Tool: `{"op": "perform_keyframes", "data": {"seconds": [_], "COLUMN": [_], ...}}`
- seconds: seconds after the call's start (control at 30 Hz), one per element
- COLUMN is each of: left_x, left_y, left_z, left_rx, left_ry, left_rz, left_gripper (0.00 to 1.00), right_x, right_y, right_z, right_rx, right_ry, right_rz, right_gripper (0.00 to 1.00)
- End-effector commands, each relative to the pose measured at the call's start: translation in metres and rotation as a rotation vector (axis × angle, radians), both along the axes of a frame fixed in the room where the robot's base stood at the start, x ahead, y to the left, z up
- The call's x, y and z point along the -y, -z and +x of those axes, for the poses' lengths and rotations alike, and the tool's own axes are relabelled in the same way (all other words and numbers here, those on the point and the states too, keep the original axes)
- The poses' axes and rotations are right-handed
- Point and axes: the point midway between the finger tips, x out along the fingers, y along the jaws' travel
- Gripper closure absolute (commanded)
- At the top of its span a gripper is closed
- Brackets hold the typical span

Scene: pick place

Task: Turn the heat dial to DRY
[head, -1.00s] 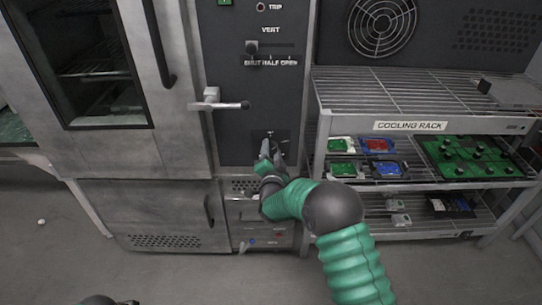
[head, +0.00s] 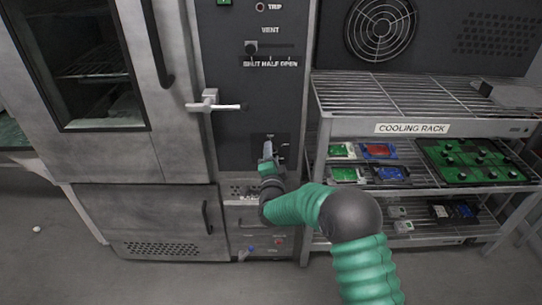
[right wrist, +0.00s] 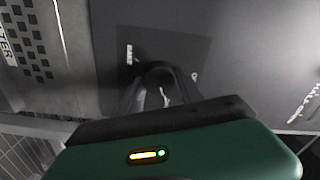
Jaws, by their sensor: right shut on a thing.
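The heat dial is on the dark control panel (head: 240,115) and is mostly hidden behind my right gripper (head: 269,148). In the right wrist view the right gripper (right wrist: 158,92) is shut on the dial, with its fingers around it in front of the dark plate (right wrist: 180,55). My left gripper is not in view.
A lever handle (head: 215,106) sticks out from the panel above the dial. A vent slider (head: 252,47) is higher up. The cooling rack (head: 345,110), with trays and circuit boards, stands close on the right. An oven door (head: 172,110) is at left.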

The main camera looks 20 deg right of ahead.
Motion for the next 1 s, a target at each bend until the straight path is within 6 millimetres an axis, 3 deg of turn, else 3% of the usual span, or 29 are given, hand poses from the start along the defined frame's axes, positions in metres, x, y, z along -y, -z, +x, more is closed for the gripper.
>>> {"op": "perform_keyframes", "data": {"seconds": [0.13, 0.17, 0.3, 0.67, 0.77, 1.0], "left_x": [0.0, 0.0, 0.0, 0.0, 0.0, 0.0], "left_y": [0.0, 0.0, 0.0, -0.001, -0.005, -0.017], "left_z": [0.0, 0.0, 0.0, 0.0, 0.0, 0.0], "left_rx": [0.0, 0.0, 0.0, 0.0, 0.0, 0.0], "left_ry": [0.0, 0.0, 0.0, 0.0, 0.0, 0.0], "left_rz": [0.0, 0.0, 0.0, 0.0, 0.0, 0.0], "left_gripper": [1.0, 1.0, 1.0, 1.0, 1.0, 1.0], "right_x": [0.001, 0.001, 0.001, -0.001, -0.005, -0.023], "right_y": [0.005, 0.005, 0.004, 0.001, 0.0, 0.0], "right_z": [-0.001, -0.001, -0.001, -0.004, -0.018, -0.083], "right_rx": [-0.01, -0.01, -0.008, -0.004, -0.005, -0.009], "right_ry": [0.002, 0.002, 0.002, 0.001, -0.001, -0.001], "right_rz": [0.001, 0.001, 0.0, -0.001, -0.001, -0.002], "right_gripper": [0.97, 0.55, 0.37, 0.36, 0.36, 0.36]}}
